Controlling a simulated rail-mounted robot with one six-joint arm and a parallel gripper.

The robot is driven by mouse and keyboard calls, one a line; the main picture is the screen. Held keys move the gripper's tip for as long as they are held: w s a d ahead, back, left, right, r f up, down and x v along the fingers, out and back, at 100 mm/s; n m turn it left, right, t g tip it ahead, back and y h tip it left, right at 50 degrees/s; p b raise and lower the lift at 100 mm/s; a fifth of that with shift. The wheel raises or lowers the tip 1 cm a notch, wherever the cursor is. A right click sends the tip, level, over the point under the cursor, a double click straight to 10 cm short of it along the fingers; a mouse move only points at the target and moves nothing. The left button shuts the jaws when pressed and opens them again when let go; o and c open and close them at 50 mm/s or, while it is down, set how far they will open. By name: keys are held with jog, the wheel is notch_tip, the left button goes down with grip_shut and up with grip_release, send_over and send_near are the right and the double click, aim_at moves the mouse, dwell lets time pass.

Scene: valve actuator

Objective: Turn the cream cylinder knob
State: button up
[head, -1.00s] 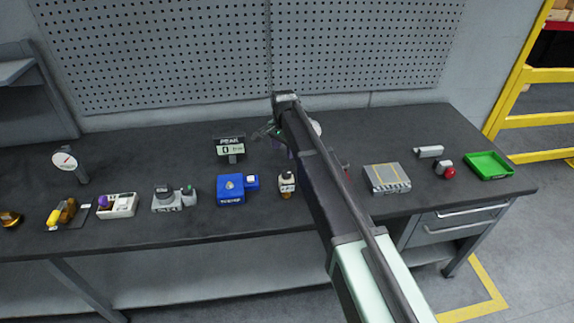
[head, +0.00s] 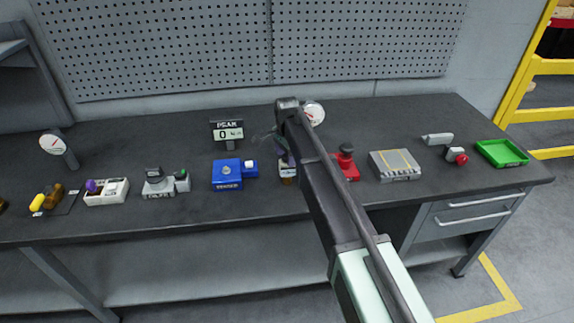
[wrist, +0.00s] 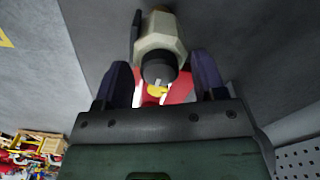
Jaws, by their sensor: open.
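In the wrist view a cream faceted body (wrist: 160,32) with a dark round end (wrist: 158,68) carrying a light mark lies ahead of and partly between my fingers. Its brown part shows at the top edge. I cannot tell whether the fingers touch it. My gripper (wrist: 162,82) is open, with one dark purple finger on each side. In the head view my gripper (head: 281,148) is over the cream device (head: 287,170) on the bench and hides much of it. Its brown lower part shows below.
A blue unit (head: 227,176) stands close on the left and a red unit (head: 346,165) on the right. The display (head: 227,132) and a round gauge (head: 314,112) stand behind. A grey box (head: 395,165) and green tray (head: 501,153) are further right. The front bench strip is clear.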

jog(key=shift+r, duration=0.1)
jog(key=c, duration=0.9)
jog(key=shift+c, duration=0.2)
jog(key=shift+n, duration=0.3)
jog(key=n, duration=0.3)
jog(key=shift+n, duration=0.3)
jog(key=n, duration=0.4)
jog(key=shift+n, duration=0.3)
jog(key=n, duration=0.9)
